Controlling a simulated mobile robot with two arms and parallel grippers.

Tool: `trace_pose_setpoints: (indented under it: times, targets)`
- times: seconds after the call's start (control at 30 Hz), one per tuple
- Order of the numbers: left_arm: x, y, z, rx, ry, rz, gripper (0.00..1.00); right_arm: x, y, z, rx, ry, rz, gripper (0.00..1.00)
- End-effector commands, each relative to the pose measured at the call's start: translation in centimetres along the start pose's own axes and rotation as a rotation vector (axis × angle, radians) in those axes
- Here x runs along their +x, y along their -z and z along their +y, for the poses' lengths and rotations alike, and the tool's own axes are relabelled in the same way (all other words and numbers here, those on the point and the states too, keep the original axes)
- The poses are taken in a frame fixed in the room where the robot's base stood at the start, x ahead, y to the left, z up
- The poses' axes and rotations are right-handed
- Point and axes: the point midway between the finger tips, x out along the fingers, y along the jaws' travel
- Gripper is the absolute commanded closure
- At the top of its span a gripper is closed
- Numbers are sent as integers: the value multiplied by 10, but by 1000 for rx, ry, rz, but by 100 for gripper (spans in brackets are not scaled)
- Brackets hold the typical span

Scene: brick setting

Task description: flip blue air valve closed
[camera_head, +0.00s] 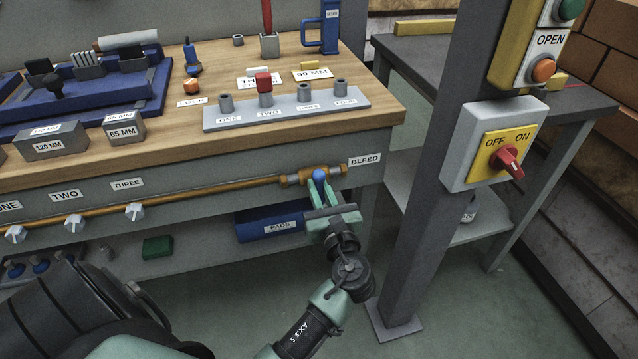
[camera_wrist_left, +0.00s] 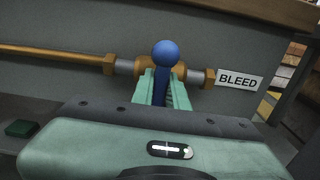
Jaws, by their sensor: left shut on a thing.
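The blue air valve (camera_head: 319,175) sits on the brass pipe at the right end of the bench front, beside the BLEED label. In the left wrist view its round blue knob (camera_wrist_left: 166,50) stands above the lever, in front of the brass valve body (camera_wrist_left: 148,67). My left gripper (camera_head: 322,196) is at the valve, and in the left wrist view its green fingers (camera_wrist_left: 162,88) are on both sides of the blue lever, shut on it below the knob. The lower lever is partly hidden by the fingers. My right gripper is not in view.
The brass pipe (camera_head: 220,189) runs along the bench front with several grey knobs. A grey post (camera_head: 428,190) with an OFF/ON switch (camera_head: 505,158) stands to the right.

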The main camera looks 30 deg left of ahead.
Motion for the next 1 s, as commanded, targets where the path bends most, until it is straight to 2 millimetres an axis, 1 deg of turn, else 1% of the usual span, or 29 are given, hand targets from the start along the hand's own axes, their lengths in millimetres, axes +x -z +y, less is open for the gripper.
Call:
trace_pose_setpoints:
  times: [0.1, 0.37, 0.4, 0.43, 0.47, 0.7, 0.8, 0.87, 1.0]
  targets:
    - [0, 0, 0, 8, 1, -2, 100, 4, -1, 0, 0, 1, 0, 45]
    - [0, 0, 0, 9, 1, -2, 100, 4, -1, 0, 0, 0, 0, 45]
    - [0, 0, 0, 9, 0, -2, 74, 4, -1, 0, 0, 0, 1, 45]
    - [0, 0, 0, 9, 0, -2, 66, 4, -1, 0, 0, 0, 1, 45]
    - [0, 0, 0, 8, 0, -2, 64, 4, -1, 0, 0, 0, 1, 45]
    - [0, 0, 0, 6, 0, -1, 64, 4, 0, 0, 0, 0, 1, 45]
    - [-3, 0, 0, 6, 1, 0, 64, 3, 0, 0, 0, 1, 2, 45]
    - [-8, 1, 0, 7, 1, 1, 64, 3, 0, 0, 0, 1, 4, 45]
    - [-31, 0, 0, 6, 1, 3, 64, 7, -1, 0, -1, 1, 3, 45]
